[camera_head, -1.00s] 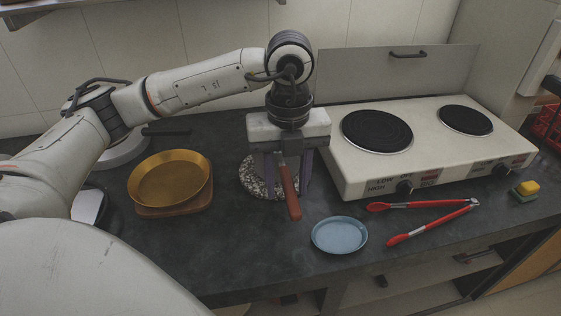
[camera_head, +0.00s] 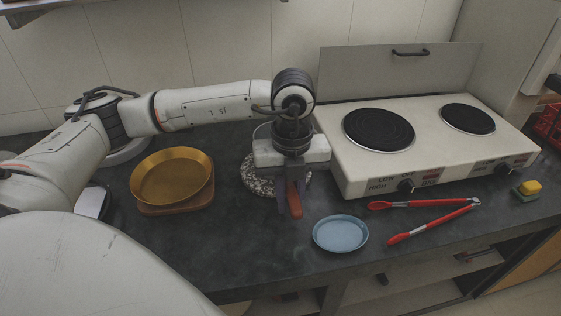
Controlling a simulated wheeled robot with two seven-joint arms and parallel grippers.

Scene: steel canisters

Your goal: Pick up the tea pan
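The tea pan shows mainly as its red-brown handle (camera_head: 295,205), which points toward the counter's front edge. The pan's body is mostly hidden behind my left gripper (camera_head: 291,208). A thin curved edge shows at the gripper's upper left; I cannot tell if it is the pan's rim. A speckled round mat (camera_head: 254,180) lies under and behind the gripper. My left gripper points down with its two fingers close together on either side of the handle, shut on it. My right gripper is not in view.
A brass pan (camera_head: 171,177) sits on a wooden board at left. A blue plate (camera_head: 340,233) and red tongs (camera_head: 430,220) lie front right. A white two-burner stove (camera_head: 345,165) stands right of the gripper. A sponge (camera_head: 528,189) lies far right.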

